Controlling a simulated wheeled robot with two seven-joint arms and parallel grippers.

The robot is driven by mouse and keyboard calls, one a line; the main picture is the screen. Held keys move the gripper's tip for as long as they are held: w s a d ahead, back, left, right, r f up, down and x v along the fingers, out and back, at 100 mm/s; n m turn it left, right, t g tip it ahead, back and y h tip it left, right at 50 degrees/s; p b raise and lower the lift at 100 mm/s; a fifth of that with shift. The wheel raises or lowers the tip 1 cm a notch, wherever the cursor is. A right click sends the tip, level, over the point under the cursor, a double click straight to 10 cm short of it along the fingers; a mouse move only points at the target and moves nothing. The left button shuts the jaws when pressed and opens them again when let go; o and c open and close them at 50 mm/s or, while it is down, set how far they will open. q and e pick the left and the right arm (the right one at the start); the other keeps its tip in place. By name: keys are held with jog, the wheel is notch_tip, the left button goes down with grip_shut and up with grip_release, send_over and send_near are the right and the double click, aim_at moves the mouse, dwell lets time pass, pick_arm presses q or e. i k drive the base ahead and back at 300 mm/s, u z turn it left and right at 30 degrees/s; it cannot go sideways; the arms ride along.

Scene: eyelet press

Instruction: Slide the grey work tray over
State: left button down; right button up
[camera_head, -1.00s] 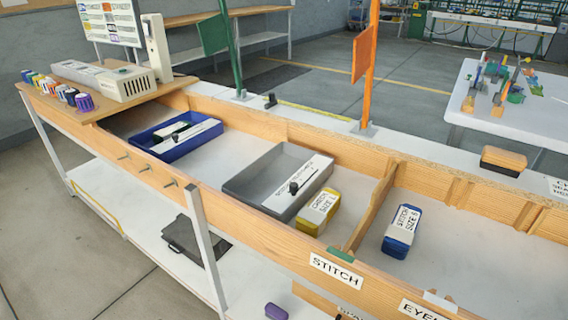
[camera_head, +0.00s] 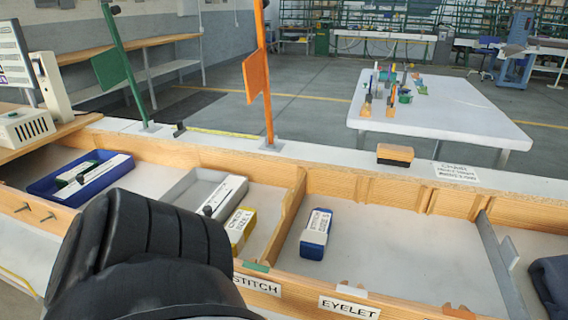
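The grey work tray (camera_head: 178,188) sits in the stitch compartment of the wooden bench trough, with a white labelled strip (camera_head: 222,195) and a dark knob on it. Its near part is hidden behind a large black part of my arm at the lower left. A yellow labelled block (camera_head: 240,228) stands just right of the tray, close to the wooden divider. Neither gripper's fingers show in the head view.
A blue tray (camera_head: 50,186) lies left of the grey tray. The wooden divider (camera_head: 288,215) separates the stitch and eyelet compartments. A blue block (camera_head: 315,234) stands in the eyelet compartment, with bare floor around it. Green (camera_head: 122,65) and orange (camera_head: 257,80) flag posts rise behind.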

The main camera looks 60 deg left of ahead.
aim_at(201, 187)
jog(key=z, duration=1.5)
jog(key=k, duration=2.7)
jog(key=u, duration=1.25)
